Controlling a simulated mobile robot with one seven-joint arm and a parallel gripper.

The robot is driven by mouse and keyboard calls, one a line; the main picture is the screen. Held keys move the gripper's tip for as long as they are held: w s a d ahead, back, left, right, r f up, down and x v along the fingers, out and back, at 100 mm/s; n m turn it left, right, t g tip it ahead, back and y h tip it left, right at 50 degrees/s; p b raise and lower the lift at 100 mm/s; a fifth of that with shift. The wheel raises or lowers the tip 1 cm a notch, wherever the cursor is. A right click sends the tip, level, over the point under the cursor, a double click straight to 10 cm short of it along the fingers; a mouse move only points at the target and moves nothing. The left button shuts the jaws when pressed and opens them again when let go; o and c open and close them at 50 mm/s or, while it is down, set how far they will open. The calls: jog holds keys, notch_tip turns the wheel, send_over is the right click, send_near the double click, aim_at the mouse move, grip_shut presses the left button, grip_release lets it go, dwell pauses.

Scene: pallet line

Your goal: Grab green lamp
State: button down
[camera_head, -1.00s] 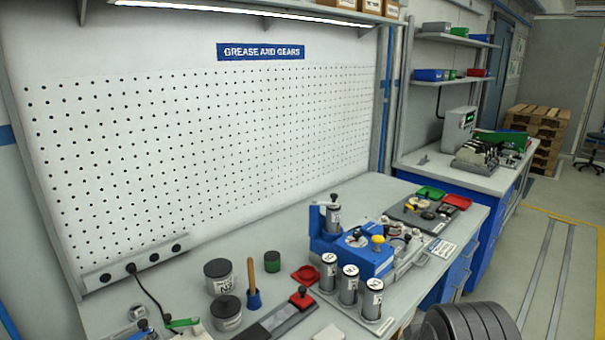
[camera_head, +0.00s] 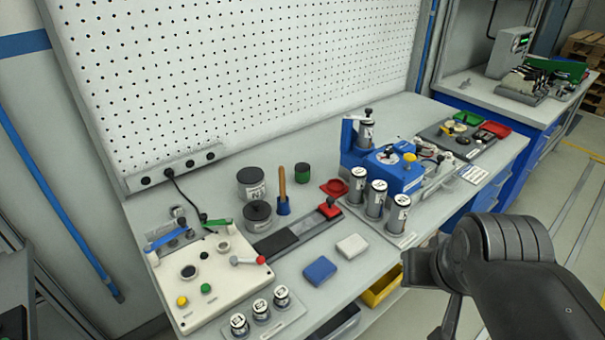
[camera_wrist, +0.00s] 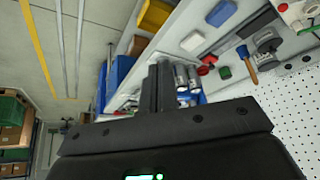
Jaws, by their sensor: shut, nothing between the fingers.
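A small round green lamp (camera_head: 206,289) sits on the white control panel (camera_head: 228,286) at the left front of the bench in the head view. A yellow round piece (camera_head: 182,300) is just left of it on the same panel. In the wrist view my gripper (camera_wrist: 159,68) is shut and empty, its dark fingers pressed together over the bench area. In the head view my arm shows at the lower right, well apart from the lamp. I cannot make out the green lamp in the wrist view.
Blue (camera_head: 319,270) and white (camera_head: 351,246) blocks, grey jars (camera_head: 252,183) and a blue machine (camera_head: 395,170) occupy the bench. A pegboard (camera_head: 230,70) rises behind.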

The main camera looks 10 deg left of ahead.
jog(key=c, duration=2.1)
grip_release()
jog(key=o, duration=1.5)
jog(key=shift+o, duration=0.2)
